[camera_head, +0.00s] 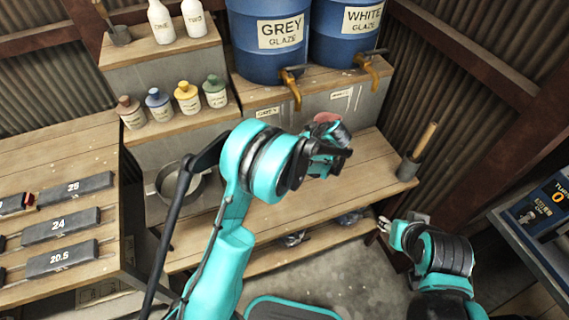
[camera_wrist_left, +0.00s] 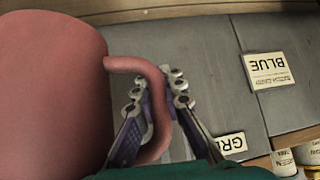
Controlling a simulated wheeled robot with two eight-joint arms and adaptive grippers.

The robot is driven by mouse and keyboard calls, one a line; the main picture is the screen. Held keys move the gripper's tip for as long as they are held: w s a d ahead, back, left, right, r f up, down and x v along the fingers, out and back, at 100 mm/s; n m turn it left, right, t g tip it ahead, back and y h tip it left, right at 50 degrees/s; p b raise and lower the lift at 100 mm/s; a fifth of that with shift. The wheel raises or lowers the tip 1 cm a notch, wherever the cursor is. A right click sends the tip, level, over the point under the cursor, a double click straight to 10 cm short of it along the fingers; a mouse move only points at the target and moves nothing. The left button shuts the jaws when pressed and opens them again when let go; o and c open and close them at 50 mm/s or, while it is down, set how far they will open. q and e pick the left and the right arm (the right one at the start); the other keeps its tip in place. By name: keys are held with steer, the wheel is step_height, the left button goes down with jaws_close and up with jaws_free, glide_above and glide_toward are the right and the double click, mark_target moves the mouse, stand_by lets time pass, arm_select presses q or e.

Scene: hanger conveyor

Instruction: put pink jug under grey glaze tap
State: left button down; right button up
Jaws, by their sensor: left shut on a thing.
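The pink jug (camera_head: 326,118) shows only as a small patch behind my left gripper (camera_head: 338,152) in the head view. In the left wrist view the jug (camera_wrist_left: 50,95) fills the left side, and my left gripper (camera_wrist_left: 160,92) is shut on its curved handle (camera_wrist_left: 158,120). The grey glaze tap (camera_head: 292,90) is a brass spout on the blue GREY GLAZE barrel (camera_head: 268,38). The jug appears below and right of this tap; whether it touches the bench is hidden. My right gripper (camera_head: 384,224) is low at the right, apart from everything; its jaws are unclear.
The WHITE GLAZE barrel (camera_head: 345,30) and its tap (camera_head: 368,72) stand to the right. A wooden-handled tool in a grey holder (camera_head: 408,166) stands at the bench's right end. Small bottles (camera_head: 187,97) and a metal pot (camera_head: 182,183) are left. The front bench (camera_head: 285,212) has bare boards.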

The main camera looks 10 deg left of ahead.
arm_select(q)
steer(key=s+a+f+b, duration=0.1)
steer(key=a+f, duration=0.1)
steer(key=a, duration=0.1)
steer(key=s+a+f+b, duration=0.1)
steer(key=a+f, duration=0.1)
steer(key=a, duration=0.1)
steer(key=s+a+f+b, duration=0.1)
steer(key=s+a+f, duration=0.1)
steer(key=a, duration=0.1)
steer(key=shift+s+a+f, duration=0.1)
steer(key=shift+a+f, duration=0.05)
steer(key=shift+a, duration=0.15)
step_height(320, 180, down, 4)
steer(key=shift+f+b, duration=0.1)
steer(key=shift+b, duration=1.15)
steer(key=shift+r, duration=0.2)
steer(key=c, duration=2.1)
jaws_free()
steer(key=shift+f, duration=0.2)
steer(key=o, duration=0.5)
steer(key=shift+r, duration=0.1)
